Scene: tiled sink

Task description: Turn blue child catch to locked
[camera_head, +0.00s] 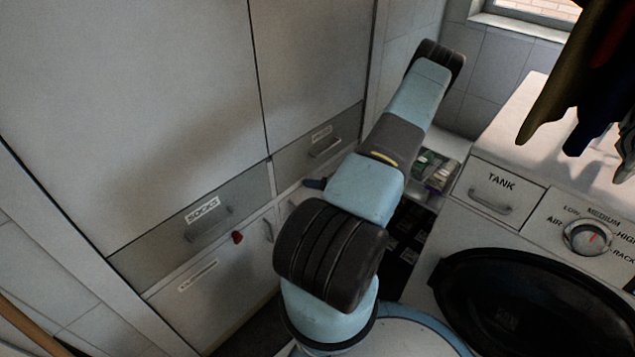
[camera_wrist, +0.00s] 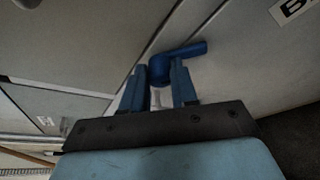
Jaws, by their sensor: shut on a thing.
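The blue child catch (camera_wrist: 186,52) is on a pale cabinet front in the wrist view. It has a rounded hub and a lever that points right and slightly up. My gripper (camera_wrist: 160,73) has its two blue fingers on either side of the hub and is shut on it. The fingers hide part of the hub. In the head view, my arm covers the gripper. A small dark blue piece shows at the arm's left edge, too small to tell whether it is catch or finger.
A drawer labelled SOCKS (camera_head: 213,225) and a small red catch (camera_head: 237,237) are left of my arm. A second drawer (camera_head: 318,148) is behind it. A machine with a TANK drawer (camera_head: 495,190) and round dial (camera_head: 587,238) stands close on the right. Dark cloths hang at upper right.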

